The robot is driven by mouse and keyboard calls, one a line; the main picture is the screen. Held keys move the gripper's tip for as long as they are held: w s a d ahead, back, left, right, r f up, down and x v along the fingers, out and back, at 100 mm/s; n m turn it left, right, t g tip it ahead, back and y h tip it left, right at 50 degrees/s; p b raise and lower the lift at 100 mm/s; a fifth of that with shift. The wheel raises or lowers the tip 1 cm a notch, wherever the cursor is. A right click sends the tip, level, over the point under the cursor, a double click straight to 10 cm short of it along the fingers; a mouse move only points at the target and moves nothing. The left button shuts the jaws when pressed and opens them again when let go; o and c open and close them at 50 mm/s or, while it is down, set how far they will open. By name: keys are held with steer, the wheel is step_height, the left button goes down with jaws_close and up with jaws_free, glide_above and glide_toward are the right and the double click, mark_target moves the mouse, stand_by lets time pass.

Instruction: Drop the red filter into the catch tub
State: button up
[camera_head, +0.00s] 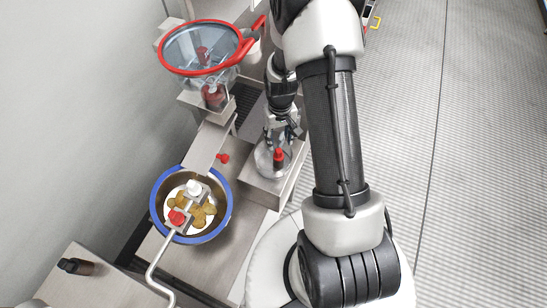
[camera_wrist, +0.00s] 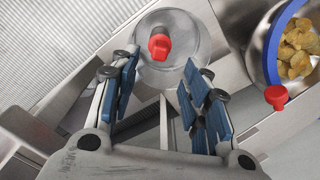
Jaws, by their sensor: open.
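My gripper (camera_head: 287,133) is open and empty, just behind a clear round tub (camera_head: 262,166). A red piece (camera_head: 279,154), apparently the red filter, stands in or over that tub. In the wrist view my two blue-padded fingers (camera_wrist: 164,82) are spread wide, with the red piece (camera_wrist: 159,46) beyond and between their tips, apart from them. The clear tub (camera_wrist: 187,62) shows around it. I cannot tell whether the piece touches the tub's floor.
A smaller red piece (camera_head: 222,158) lies on the bench near a blue-rimmed drum (camera_head: 155,196) holding several brown lumps. A red-rimmed clear hopper (camera_head: 180,70) stands at the back left.

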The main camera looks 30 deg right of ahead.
step_height(320, 180, up, 8)
steer(key=shift+f, duration=0.25)
steer(key=shift+r, duration=0.1)
steer(key=s+a+r+t, duration=0.15)
steer(key=a+r, duration=0.25)
steer(key=r, duration=0.7)
steer(key=s+a+r+n+t, duration=0.1)
steer(key=s+a+r, duration=0.3)
steer(key=s+r, duration=0.3)
steer(key=s+a+r+n+t, duration=0.1)
steer(key=s+a+r+t, duration=0.1)
steer(key=s+a+r, duration=0.2)
steer(key=s+r, duration=0.3)
steer(key=s, duration=0.4)
steer(key=shift+a+r, duration=0.2)
steer(key=shift+r, duration=0.05)
steer(key=shift+c, duration=1.2)
steer(key=shift+a, duration=0.15)
